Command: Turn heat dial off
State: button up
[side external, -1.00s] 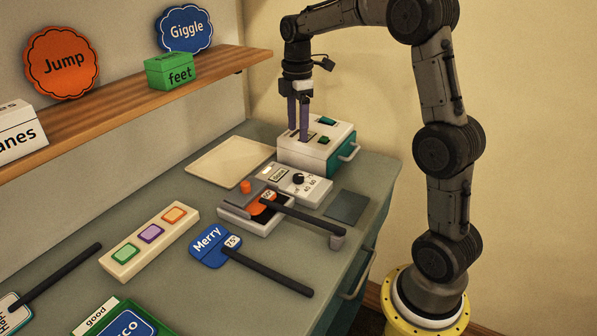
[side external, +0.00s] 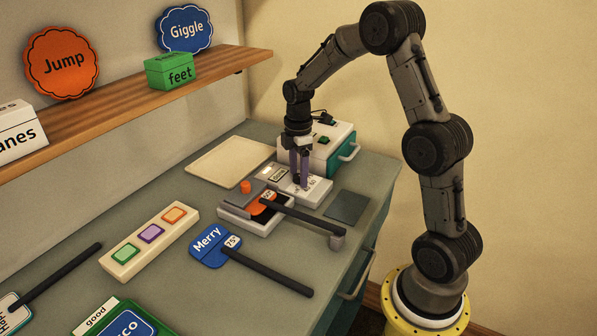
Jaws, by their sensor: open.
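The heat dial is a small black knob on a white control box (side external: 318,191) with printed numbers, at the middle right of the counter. My gripper (side external: 300,180) points straight down over this box, with its purple fingers at the dial. The fingers hide most of the knob, so I cannot tell whether they touch it or where its pointer stands. The gripper is open. A small label plate (side external: 277,174) sits on the box's left part.
A white and teal box (side external: 325,150) with a handle stands just behind my gripper. A press (side external: 250,215) with a long dark lever lies in front. A cream tray (side external: 230,160) is at the left, and a dark pad (side external: 346,207) at the right.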

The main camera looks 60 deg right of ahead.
jog(key=shift+f, duration=0.1)
grip_shut()
dwell(0.3)
jog(key=shift+m, duration=0.3)
jog(key=m, duration=1.9)
jog(key=shift+m, duration=0.3)
